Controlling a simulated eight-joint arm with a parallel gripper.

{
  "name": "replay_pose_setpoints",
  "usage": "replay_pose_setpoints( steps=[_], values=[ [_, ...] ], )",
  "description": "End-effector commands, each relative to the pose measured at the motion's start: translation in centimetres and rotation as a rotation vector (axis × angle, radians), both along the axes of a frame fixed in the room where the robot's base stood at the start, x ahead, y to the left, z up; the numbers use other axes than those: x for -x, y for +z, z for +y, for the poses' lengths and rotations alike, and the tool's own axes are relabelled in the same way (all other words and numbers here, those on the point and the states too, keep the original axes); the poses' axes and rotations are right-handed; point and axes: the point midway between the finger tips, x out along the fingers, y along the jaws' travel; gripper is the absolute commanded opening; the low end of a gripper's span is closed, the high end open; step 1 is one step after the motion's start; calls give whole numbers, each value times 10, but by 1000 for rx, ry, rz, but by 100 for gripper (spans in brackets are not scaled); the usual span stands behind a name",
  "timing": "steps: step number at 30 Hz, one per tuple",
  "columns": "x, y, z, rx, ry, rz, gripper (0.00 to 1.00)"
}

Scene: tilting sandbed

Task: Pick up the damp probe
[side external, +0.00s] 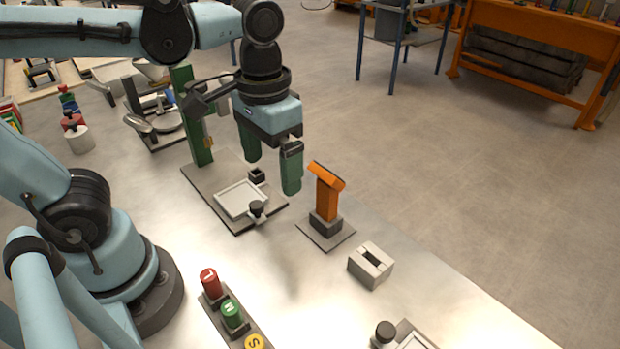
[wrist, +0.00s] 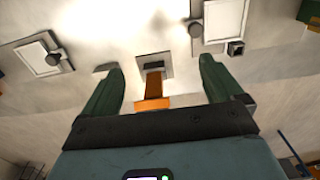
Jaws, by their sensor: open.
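An orange T-shaped tool, which I take for the damp probe (side external: 326,194), stands upright in a dark holder (side external: 325,224) on a small grey base plate. In the wrist view the probe (wrist: 153,92) lies between the two green fingers in the picture, its crossbar toward the palm. My gripper (side external: 271,175) is open and empty, fingers pointing down, to the left of the probe in the side view. The fingers in the wrist view (wrist: 160,65) are wide apart. I see no contact with the probe.
A grey slotted block (side external: 358,268) stands close to the probe's base. A flat white tray (side external: 240,199) with a dark knob lies under my gripper, beside a green post (side external: 199,137). A button strip with a red button (side external: 209,282) is at the front. The metal table's right edge is near.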

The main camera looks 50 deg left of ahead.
Motion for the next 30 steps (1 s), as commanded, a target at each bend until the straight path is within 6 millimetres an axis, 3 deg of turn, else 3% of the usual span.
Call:
replay_pose_setpoints(
  steps=[6, 12, 17, 30],
  values=[
    [-52, 25, -17, 0, -1, 0, 94],
    [-82, 34, -28, 0, 0, 0, 94],
    [-87, 26, -29, 0, 0, 0, 94],
    [-87, -30, -29, 0, 0, 0, 94]
  ],
)
